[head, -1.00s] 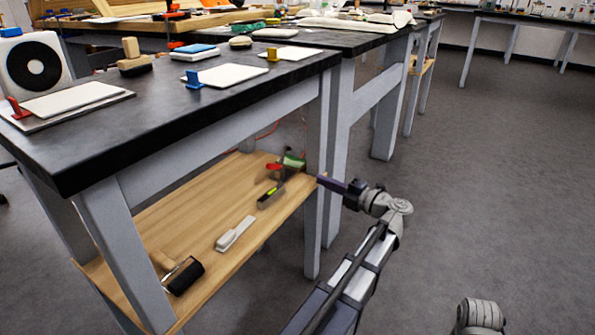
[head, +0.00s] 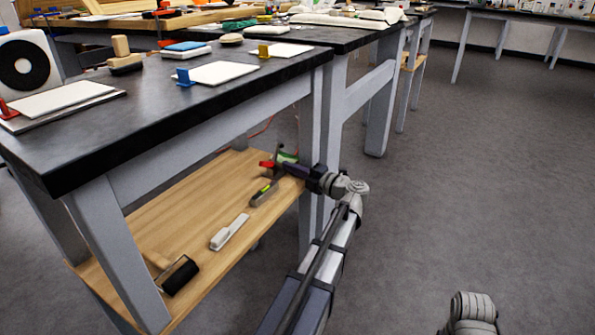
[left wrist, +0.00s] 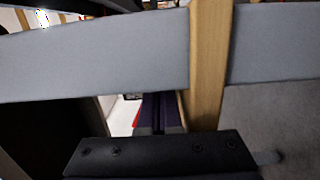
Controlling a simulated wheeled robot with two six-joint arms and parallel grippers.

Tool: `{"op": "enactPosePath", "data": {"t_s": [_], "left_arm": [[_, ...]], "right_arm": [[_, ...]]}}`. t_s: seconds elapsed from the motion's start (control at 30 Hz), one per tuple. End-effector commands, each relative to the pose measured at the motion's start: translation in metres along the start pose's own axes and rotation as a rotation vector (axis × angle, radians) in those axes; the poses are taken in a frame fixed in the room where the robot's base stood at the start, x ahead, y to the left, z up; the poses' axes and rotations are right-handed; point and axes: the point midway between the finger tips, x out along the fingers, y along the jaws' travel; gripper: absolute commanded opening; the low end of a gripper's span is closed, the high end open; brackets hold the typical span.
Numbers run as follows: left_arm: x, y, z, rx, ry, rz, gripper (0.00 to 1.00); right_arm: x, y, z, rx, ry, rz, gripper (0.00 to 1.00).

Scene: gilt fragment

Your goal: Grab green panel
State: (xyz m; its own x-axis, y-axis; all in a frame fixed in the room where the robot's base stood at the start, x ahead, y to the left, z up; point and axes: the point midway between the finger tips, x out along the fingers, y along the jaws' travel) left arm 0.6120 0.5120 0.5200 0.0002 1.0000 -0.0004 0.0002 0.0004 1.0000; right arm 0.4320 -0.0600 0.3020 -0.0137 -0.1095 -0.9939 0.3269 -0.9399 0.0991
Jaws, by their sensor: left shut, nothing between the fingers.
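A small green piece (head: 287,157), the likely green panel, lies at the back right end of the wooden lower shelf, partly hidden by my left gripper. My left gripper (head: 283,168) reaches over the right end of the shelf, with its fingertips just beside the green piece; I cannot tell if they touch it. Its dark purple fingers (left wrist: 160,112) are shut and empty. In the left wrist view the green piece does not show clearly. My right gripper is out of the picture.
The wooden shelf (head: 185,215) also holds a red item (head: 267,163), a dark tool with a yellow-green mark (head: 264,192), a white-handled tool (head: 229,232) and a black roller (head: 179,274). Grey legs and the black tabletop (head: 130,118) surround the opening. Open floor lies right.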

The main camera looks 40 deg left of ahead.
Motion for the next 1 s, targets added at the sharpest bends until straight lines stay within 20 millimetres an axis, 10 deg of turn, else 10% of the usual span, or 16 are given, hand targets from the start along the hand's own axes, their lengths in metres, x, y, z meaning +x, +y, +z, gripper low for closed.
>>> {"op": "enactPosePath", "data": {"t_s": [1.0], "left_arm": [[-0.011,0.000,0.014,0.000,-0.001,0.000,0.00]], "right_arm": [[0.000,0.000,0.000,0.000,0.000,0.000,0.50]]}}
